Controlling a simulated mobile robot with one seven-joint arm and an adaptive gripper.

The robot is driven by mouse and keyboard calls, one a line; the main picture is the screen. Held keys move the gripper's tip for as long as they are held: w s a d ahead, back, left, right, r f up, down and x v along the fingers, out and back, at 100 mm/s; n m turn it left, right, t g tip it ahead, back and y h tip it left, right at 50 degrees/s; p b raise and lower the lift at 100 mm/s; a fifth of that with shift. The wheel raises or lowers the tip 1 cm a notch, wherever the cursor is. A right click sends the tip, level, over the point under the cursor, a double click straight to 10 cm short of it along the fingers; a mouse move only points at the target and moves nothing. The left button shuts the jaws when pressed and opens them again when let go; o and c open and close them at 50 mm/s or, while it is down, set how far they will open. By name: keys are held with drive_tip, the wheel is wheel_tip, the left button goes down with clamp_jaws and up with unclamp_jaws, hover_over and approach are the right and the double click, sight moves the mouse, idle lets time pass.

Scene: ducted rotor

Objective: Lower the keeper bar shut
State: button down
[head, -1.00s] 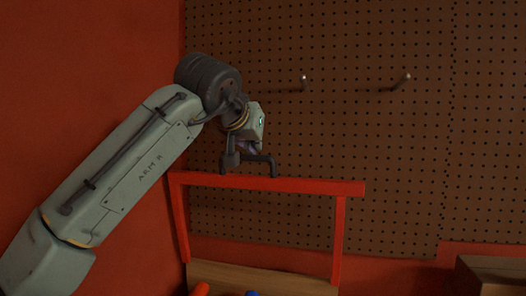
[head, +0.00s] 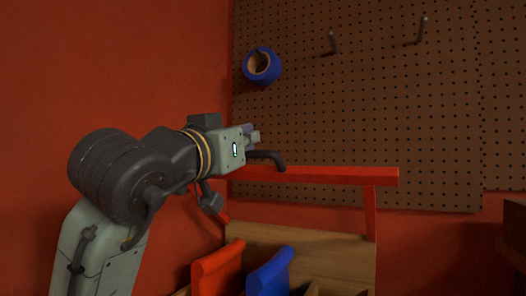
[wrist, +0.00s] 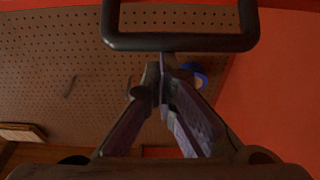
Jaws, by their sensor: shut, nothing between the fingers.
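The keeper bar (head: 335,176) is a red crossbar on red side arms, raised above a wooden box (head: 325,250). A dark bent handle (head: 268,156) stands on it, its left part hidden behind my gripper. In the wrist view the handle (wrist: 180,42) is a black loop across the top, beyond the fingertips. My gripper (head: 254,138) points right, close to the handle in the head view. In the wrist view its fingers (wrist: 165,68) come together at the tips with nothing between them. I cannot tell whether they touch the handle.
A red piece (head: 217,268) and a blue piece (head: 270,272) stand up in the box. Behind is a brown pegboard (head: 430,110) with pegs and a blue roll (head: 262,66). A red wall (head: 110,70) is at left. The space above the bar looks clear.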

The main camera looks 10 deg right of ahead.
drive_tip(key=s+a+f+t+h+b, duration=0.1)
drive_tip(key=s+a+f+b, duration=0.1)
drive_tip(key=f+b, duration=0.2)
drive_tip(key=s+a+f+t+h+b, duration=0.1)
drive_tip(key=s+f+b, duration=0.2)
drive_tip(key=f, duration=0.6)
drive_tip(key=shift+s+a+t+b, duration=0.35)
drive_tip(key=shift+t+b, duration=0.05)
drive_tip(key=shift+b, duration=0.8)
drive_tip(key=shift+f, duration=0.1)
